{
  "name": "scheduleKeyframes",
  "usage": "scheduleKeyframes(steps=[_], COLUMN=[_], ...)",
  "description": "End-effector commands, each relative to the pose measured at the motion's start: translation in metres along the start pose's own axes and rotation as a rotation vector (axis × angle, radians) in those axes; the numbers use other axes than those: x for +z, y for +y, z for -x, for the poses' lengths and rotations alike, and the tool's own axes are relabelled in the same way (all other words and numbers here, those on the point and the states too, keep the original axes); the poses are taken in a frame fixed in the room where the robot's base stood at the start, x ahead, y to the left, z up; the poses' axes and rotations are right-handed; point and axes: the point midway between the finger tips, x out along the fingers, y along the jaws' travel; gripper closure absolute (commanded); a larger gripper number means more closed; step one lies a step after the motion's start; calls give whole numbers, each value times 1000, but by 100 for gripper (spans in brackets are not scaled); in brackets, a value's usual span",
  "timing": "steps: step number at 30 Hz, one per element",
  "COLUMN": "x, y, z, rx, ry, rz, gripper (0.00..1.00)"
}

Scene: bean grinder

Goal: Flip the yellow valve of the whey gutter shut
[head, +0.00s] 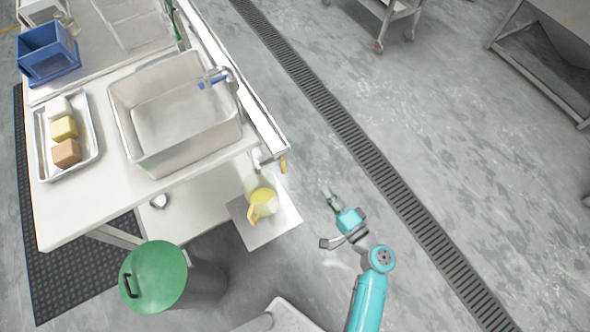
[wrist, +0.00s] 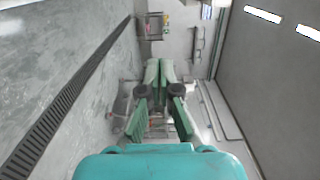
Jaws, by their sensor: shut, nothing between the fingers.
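The whey gutter (head: 236,78) runs along the right edge of the white table in the head view. At its near end is the small yellow valve (head: 283,164); its handle points down the picture, and I cannot tell its exact setting. A jug with yellow liquid (head: 262,203) stands below the gutter's end on a small plate. My gripper (head: 327,190) is to the right of the jug and lower right of the valve, apart from both. In the wrist view my gripper (wrist: 160,64) is shut and empty; the valve does not show there.
A steel basin (head: 180,160) with a blue-handled tool stands on the table. A tray (head: 88,172) with several blocks and a blue crate (head: 48,52) are left of it. A green-lidded bin (head: 153,277) stands in front. The floor around the drain grate (head: 340,120) is clear.

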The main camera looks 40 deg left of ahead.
Motion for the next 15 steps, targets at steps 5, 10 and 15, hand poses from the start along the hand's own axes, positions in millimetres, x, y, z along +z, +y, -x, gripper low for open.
scheduleKeyframes(steps=[5, 10, 15], x=[0, 1, 1], y=[0, 0, 0], z=[-6, -30, -62], rx=[0, 0, 0], ry=[-1, -4, -4], rz=[1, 1, 1], gripper=[100, 100, 100])
